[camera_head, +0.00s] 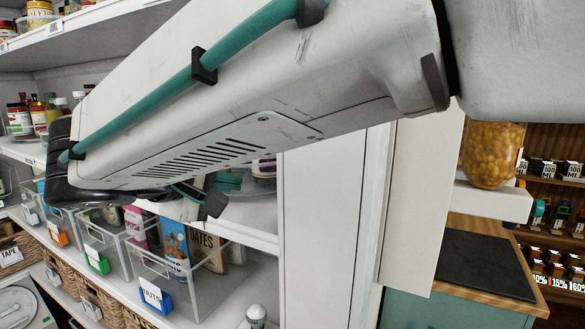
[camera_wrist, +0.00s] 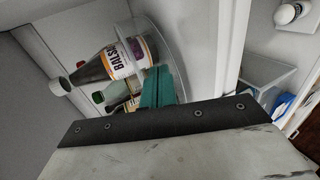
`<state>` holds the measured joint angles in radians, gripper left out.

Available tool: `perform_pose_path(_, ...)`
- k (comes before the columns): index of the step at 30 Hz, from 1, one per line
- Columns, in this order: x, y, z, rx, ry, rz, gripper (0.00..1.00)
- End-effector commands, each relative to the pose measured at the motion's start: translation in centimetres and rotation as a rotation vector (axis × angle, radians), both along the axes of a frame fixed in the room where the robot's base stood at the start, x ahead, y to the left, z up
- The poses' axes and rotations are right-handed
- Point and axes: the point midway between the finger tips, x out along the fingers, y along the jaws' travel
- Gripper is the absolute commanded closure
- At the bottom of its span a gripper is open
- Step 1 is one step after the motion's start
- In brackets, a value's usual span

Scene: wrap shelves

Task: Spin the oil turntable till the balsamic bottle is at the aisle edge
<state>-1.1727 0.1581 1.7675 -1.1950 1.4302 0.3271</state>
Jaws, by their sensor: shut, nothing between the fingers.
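The balsamic bottle (camera_wrist: 122,58) is dark with a white label reading "BALS"; it appears sideways in the wrist view, at upper centre. It stands on the pale round turntable (camera_wrist: 172,50), whose curved rim shows beside it. Other bottles, one with a green cap (camera_wrist: 98,97), are partly hidden below it in the picture. My gripper (camera_wrist: 162,72) is shut and empty; its teal fingers are close to the turntable and overlap the bottles in view. I cannot tell whether they touch. In the head view my arm hides most of the turntable and the balsamic bottle.
Clear bins (camera_head: 205,285) with packets fill the shelf below my gripper. A white upright panel (camera_head: 322,220) stands to the right. Jars and bottles (camera_head: 38,115) stand on the left shelf. A large jar (camera_head: 492,153) is at right, above a dark counter (camera_head: 485,262).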

Motion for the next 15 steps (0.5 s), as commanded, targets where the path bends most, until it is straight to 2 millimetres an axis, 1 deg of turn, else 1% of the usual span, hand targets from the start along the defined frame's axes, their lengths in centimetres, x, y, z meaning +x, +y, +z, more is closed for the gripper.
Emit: perform_pose_path(15, 1.3, 0.2, 0.0, 0.0, 0.0, 0.0, 1.0)
